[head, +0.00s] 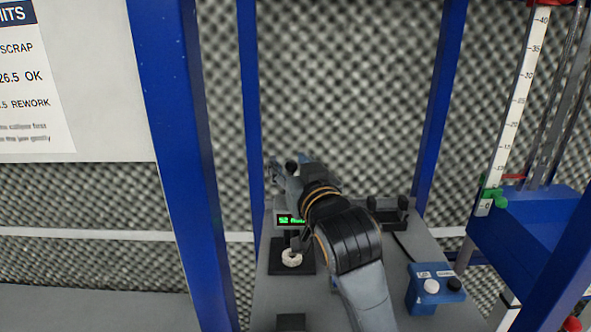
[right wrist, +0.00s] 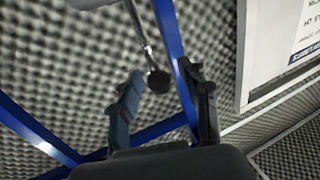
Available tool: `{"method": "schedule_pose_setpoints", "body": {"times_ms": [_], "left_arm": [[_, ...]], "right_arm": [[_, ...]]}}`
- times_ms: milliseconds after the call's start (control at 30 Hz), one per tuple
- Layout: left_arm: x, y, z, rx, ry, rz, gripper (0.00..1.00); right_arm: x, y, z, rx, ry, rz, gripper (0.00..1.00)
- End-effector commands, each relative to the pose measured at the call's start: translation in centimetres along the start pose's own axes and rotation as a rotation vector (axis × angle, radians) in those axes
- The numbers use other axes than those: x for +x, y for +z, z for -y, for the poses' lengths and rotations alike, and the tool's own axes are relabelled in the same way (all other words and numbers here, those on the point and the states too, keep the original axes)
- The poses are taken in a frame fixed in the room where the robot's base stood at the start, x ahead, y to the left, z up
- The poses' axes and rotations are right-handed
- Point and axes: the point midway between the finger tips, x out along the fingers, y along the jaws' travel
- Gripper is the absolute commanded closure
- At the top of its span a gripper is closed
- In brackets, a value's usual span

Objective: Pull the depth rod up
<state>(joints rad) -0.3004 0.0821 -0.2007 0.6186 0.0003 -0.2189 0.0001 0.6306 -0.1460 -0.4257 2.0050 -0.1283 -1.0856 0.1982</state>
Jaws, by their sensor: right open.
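The depth rod shows in the right wrist view as a thin silver stem (right wrist: 142,30) ending in a dark round knob (right wrist: 158,81). A dark round end, apparently the same knob, shows in the head view (head: 291,167) above the gauge. The gauge's green-lit display (head: 291,219) is partly covered by my right arm. Below it, a pale round part (head: 291,258) sits on a black base (head: 276,262). My right gripper (right wrist: 160,70) is open, with the knob appearing between its two fingers; contact cannot be told. It also shows in the head view (head: 289,164). My left gripper is out of view.
The grey bench (head: 390,305) carries a blue button box (head: 434,288) at the right and a black holder (head: 389,211) behind it. Blue posts (head: 172,130) frame the bench. A scaled height gauge (head: 517,95) stands at the far right.

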Motion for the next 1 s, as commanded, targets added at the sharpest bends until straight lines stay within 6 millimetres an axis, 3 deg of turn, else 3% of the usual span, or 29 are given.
{"method": "schedule_pose_setpoints", "body": {"times_ms": [167,400,600,800,1000], "left_arm": [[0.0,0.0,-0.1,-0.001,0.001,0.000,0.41],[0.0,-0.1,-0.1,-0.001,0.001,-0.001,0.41],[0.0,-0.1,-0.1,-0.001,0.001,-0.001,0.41],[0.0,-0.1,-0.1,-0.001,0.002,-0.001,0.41],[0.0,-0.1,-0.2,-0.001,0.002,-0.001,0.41]], "right_arm": [[-2.1,0.0,0.0,0.001,-0.001,-0.002,0.54],[-7.4,0.0,0.0,0.001,0.000,-0.003,0.54],[-10.8,-0.1,0.0,0.000,0.000,-0.004,0.54],[-12.1,-0.1,0.0,0.000,0.000,-0.003,0.54],[-12.2,-0.1,0.0,-0.001,0.000,-0.003,0.54]]}}
